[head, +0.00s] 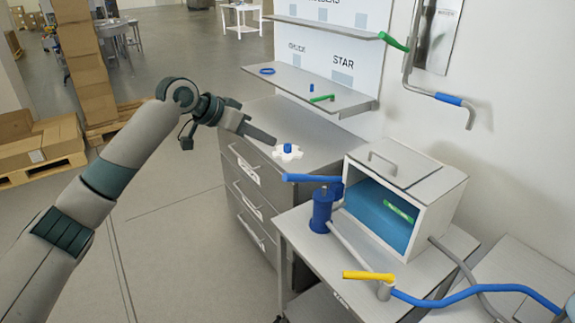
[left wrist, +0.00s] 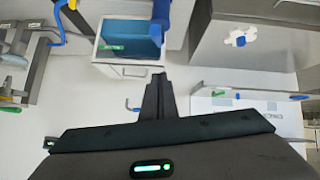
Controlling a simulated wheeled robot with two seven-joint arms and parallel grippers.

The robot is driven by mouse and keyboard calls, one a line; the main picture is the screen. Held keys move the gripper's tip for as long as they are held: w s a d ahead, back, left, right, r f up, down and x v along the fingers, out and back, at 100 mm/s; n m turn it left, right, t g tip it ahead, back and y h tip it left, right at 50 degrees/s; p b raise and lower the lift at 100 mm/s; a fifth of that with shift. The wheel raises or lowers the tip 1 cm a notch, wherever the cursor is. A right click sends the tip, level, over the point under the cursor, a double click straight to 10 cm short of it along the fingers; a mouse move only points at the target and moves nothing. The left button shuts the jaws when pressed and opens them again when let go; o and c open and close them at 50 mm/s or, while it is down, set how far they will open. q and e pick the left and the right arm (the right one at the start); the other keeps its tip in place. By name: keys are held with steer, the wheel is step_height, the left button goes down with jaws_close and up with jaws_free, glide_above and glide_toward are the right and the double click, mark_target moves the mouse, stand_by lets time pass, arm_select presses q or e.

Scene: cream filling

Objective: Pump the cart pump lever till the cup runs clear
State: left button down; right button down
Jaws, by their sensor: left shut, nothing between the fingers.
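The blue pump lever (head: 310,178) sticks out to the left from the top of the blue pump body (head: 321,212) on the grey cart (head: 300,234). It lies roughly level. My left gripper (head: 272,140) is shut and empty, up and left of the lever and apart from it. In the left wrist view my closed fingers (left wrist: 158,80) point toward a blue part of the pump (left wrist: 160,20), without clear contact. I cannot make out a cup in either view. My right gripper is not in view.
A white box with a blue inside (head: 425,205) stands on the cart behind the pump. A yellow handle (head: 368,276) is in front. A drawer cabinet (head: 245,180) holds a white piece with a blue knob (head: 287,150). A shelf (head: 310,85) hangs above.

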arm_select(q)
steer(key=shift+d, duration=0.1)
steer(key=p+x, duration=0.1)
steer(key=x, duration=0.2)
steer(key=f+p+x, duration=0.1)
steer(key=p+x, duration=0.1)
steer(key=x, duration=0.2)
steer(key=s+a+p+x, duration=0.1)
steer(key=p+x, duration=0.1)
steer(key=x, duration=0.1)
steer(key=shift+d+f, duration=0.15)
steer(key=shift+f, duration=0.35)
steer(key=shift+s+a+f+p, duration=0.25)
steer(key=shift+s+f+p, duration=0.05)
steer(key=shift+f+p, duration=0.25)
steer(key=shift+d+f, duration=0.1)
steer(key=shift+f, duration=0.1)
steer(key=shift+f, duration=0.1)
